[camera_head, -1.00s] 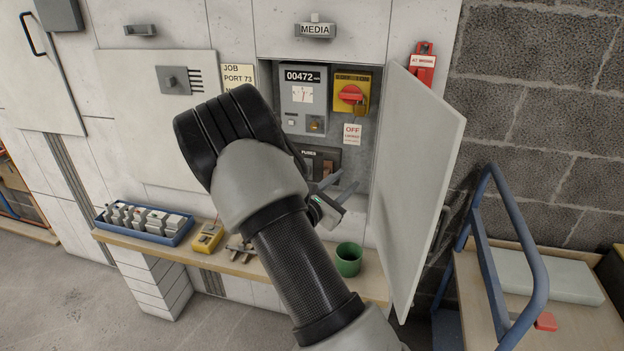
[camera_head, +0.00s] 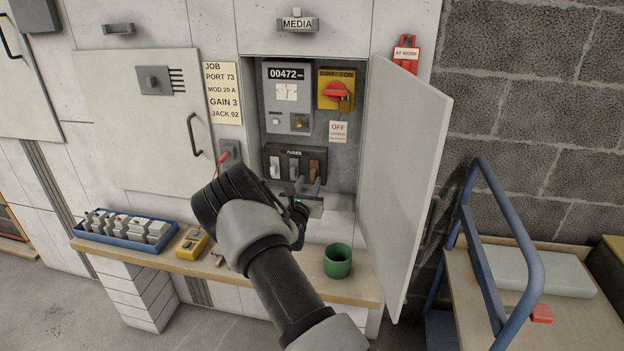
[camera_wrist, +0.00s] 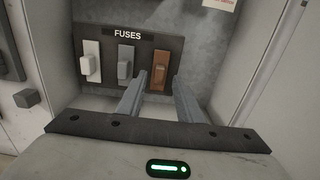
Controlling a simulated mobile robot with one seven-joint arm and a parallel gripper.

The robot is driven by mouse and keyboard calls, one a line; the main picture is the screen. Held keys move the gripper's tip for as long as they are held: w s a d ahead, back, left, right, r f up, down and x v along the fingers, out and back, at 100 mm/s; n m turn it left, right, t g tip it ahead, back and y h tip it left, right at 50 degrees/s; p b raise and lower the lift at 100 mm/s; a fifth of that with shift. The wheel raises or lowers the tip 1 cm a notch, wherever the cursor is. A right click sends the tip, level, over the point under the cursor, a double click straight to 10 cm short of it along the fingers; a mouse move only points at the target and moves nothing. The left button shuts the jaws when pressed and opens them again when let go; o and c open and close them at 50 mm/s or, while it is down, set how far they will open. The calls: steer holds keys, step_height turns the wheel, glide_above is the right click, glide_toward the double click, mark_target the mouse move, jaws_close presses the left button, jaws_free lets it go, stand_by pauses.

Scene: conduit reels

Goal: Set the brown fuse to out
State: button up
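The fuse panel (camera_head: 270,158) sits low inside the open MEDIA cabinet and carries three fuses in a row. The brown fuse (camera_head: 315,168) is the rightmost; in the wrist view the brown fuse (camera_wrist: 160,70) shows a protruding brown handle and is seated in the panel. A white fuse (camera_wrist: 90,62) is at the left and a grey fuse (camera_wrist: 125,65) in the middle. My gripper (camera_wrist: 157,85) is open, its two fingers reaching toward the panel on either side of the brown fuse as seen, short of it by a gap I cannot measure. It also shows in the head view (camera_head: 308,186).
The cabinet door (camera_head: 405,180) stands open at the right. Above the fuses are a meter (camera_head: 287,92) and a red rotary switch (camera_head: 337,92) with a padlock. A green cup (camera_head: 338,262), yellow tester (camera_head: 192,243) and blue tray (camera_head: 100,240) stand on the shelf.

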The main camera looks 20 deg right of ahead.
mark_target(313, 174)
steer(key=x, duration=0.5)
steer(key=shift+b, duration=0.35)
jaws_close()
